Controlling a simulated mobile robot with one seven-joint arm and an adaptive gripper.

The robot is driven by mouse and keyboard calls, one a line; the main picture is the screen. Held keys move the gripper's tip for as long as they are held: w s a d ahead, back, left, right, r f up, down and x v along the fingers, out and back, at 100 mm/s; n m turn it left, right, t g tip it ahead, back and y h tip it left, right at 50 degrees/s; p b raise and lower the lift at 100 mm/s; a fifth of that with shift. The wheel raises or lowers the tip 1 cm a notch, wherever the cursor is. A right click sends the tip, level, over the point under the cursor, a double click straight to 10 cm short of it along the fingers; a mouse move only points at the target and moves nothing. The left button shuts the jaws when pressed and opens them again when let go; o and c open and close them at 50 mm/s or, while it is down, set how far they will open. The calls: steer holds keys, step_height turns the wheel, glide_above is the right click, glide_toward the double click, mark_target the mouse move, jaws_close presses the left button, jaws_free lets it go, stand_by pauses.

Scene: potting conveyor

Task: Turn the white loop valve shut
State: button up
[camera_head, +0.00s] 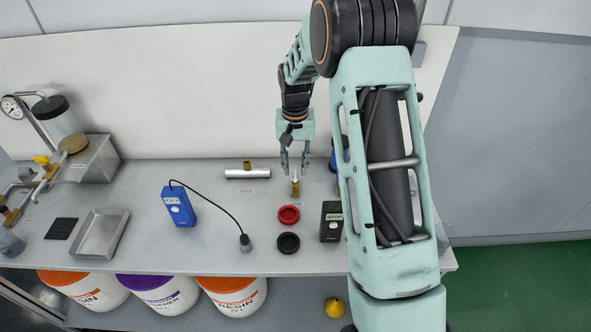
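My gripper (295,171) points down over the back middle of the bench. Its two fingers are spread apart. A small upright brass fitting (295,188) with a pale top stands directly below and partly between the fingertips. It may be the white loop valve, but its loop is too small to make out. I cannot tell whether the fingers touch it, nor how the valve is turned.
A silver cylinder with a brass stub (248,173) lies left of the gripper. Red (289,214) and black (288,243) rings lie in front. A dark STOP box (331,222) stands right, beside my arm. A blue meter (179,206) with a cabled probe stands left.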

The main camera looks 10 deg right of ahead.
steer(key=shift+f, duration=1.05)
jaws_close()
